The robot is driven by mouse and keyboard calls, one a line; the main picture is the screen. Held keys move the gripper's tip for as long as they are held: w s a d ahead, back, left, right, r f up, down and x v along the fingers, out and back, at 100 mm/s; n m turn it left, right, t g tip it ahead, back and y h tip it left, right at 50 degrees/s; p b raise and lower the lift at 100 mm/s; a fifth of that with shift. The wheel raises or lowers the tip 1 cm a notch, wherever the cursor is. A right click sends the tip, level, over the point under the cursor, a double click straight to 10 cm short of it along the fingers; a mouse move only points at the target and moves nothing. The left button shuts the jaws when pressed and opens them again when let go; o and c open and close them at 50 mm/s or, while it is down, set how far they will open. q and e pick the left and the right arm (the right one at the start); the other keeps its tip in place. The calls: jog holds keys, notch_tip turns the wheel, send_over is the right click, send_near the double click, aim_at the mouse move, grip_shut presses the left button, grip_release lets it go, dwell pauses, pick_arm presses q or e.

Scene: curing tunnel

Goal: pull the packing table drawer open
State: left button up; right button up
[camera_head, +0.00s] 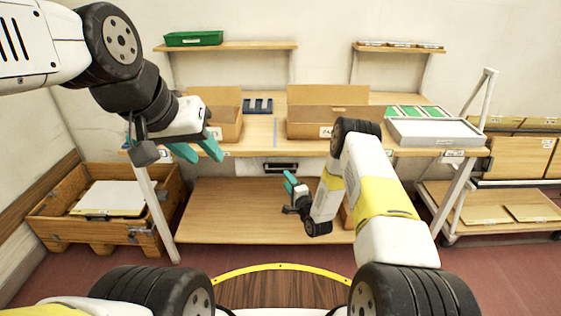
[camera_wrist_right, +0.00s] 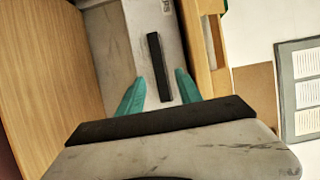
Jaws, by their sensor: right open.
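The packing table (camera_head: 262,140) stands ahead, with a grey drawer front (camera_head: 250,168) under its top. A black bar handle (camera_head: 281,167) is on the drawer front. The drawer looks shut. In the right wrist view, the grey drawer front (camera_wrist_right: 123,45) and its black handle (camera_wrist_right: 156,60) show straight ahead. My right gripper (camera_head: 289,181) is open just below and in front of the handle. In the right wrist view, the handle's near end appears between its teal fingertips (camera_wrist_right: 160,80); I cannot tell whether they surround it. My left gripper (camera_head: 203,152) is open and empty at the table's left front.
Open cardboard boxes (camera_head: 328,107) and a grey tray (camera_head: 435,132) stand on the table. A wooden crate (camera_head: 55,219) is on the floor at left and a cart (camera_head: 500,208) at right. The table's lower shelf (camera_head: 240,218) lies below the drawer.

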aim_at(281, 172)
jog(key=x, duration=0.7)
jog(key=shift+w+a+f, duration=0.1)
jog(key=shift+w+a, duration=0.1)
jog(key=shift+w, duration=0.15)
grip_shut()
dwell(1.1)
